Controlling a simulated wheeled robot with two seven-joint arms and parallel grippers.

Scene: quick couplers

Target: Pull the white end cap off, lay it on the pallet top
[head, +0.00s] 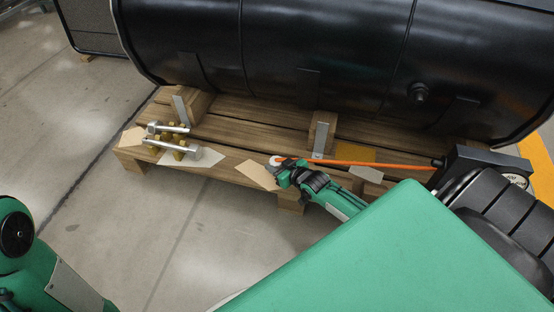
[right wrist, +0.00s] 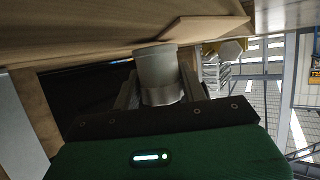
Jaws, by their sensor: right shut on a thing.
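The white end cap (head: 275,160) is at the pallet's front edge in the head view, at the left end of a thin orange line (head: 360,164). I cannot tell whether the cap is still joined to that line. My right gripper (head: 281,166) is shut on the cap. In the right wrist view the cap is a pale grey-white cylinder (right wrist: 157,72) between the fingers (right wrist: 158,92). The wooden pallet (head: 240,144) bears a large black tank. My left arm shows at the lower left of the head view, but its gripper is out of view.
The black tank (head: 310,50) fills the back of the pallet. Tan and pale cards (head: 257,173) lie along the front edge. A dark block (head: 485,164) stands at the right. Bare planks show between.

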